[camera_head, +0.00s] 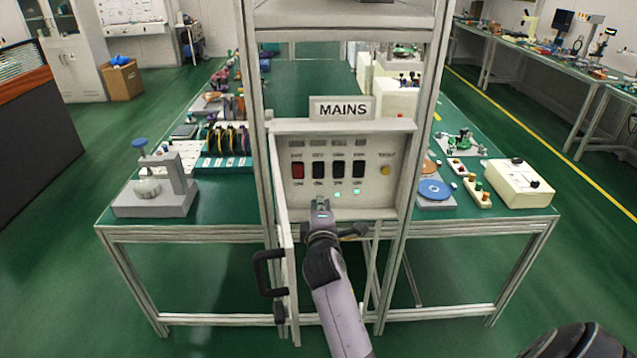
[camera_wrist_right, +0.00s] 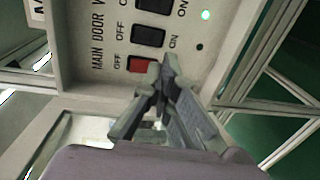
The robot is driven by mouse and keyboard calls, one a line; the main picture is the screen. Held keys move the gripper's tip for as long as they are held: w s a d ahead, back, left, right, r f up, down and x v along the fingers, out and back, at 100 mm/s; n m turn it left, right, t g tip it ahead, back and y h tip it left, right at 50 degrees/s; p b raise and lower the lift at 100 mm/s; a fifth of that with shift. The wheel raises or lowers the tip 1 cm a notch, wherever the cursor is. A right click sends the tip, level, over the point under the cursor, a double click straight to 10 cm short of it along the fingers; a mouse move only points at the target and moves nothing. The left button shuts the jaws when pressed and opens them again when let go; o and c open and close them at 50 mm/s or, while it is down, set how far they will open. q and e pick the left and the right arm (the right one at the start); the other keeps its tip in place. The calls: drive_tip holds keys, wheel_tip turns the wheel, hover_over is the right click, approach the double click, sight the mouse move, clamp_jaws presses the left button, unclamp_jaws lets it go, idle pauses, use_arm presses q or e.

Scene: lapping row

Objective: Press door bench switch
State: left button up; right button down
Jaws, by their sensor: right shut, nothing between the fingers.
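The white MAINS panel (camera_head: 290,205) has a row of rocker switches. The leftmost is a red switch (camera_head: 297,171), labelled MAIN in the wrist view (camera_wrist_right: 140,65). To its right is the black door switch (camera_head: 318,171); it also shows in the wrist view beside the red one (camera_wrist_right: 148,36), near the printed word DOOR. My right gripper (camera_head: 322,204) is shut and empty, in front of the panel just below the door switch. In the wrist view its fingertips (camera_wrist_right: 166,66) overlap the red switch's edge; contact cannot be told. My left gripper is not in view.
Green lamps (camera_head: 357,192) glow beneath. The panel's open door with a black handle (camera_head: 262,275) stands left of my arm. Metal frame posts (camera_head: 402,230) flank the panel.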

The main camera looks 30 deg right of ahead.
sight(318, 179)
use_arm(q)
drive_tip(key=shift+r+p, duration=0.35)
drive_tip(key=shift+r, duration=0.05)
use_arm(e)
drive_tip(key=x, duration=1.1)
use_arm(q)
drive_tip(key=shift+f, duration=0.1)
use_arm(e)
drive_tip(key=shift+a, duration=0.1)
